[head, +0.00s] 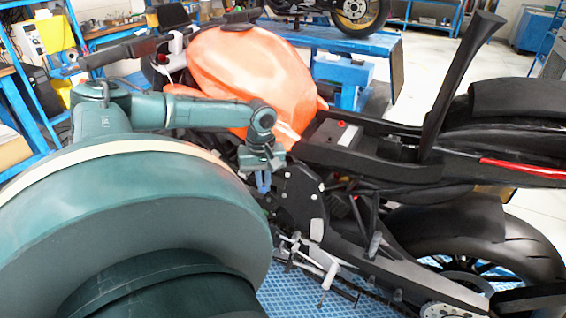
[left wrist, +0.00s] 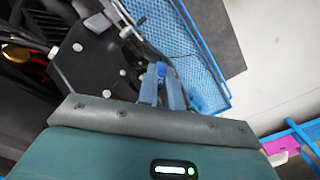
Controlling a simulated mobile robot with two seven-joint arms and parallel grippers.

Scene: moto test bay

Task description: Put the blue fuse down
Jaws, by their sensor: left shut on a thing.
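The blue fuse (left wrist: 161,69) is small and shows between the fingertips of my left gripper (left wrist: 162,86) in the left wrist view. In the head view my left gripper (head: 263,182) points down beside the motorcycle's black side plate (head: 300,195), below the orange tank (head: 255,75). It is shut on the fuse; the fingers hide most of the fuse, and I cannot pick it out clearly in the head view. My right gripper is not in view.
The motorcycle's seat frame (head: 345,135) and rear wheel (head: 490,240) fill the right side. A blue mesh platform (head: 300,292) lies below the bike; it also shows in the left wrist view (left wrist: 190,45). A blue workbench (head: 340,42) stands behind.

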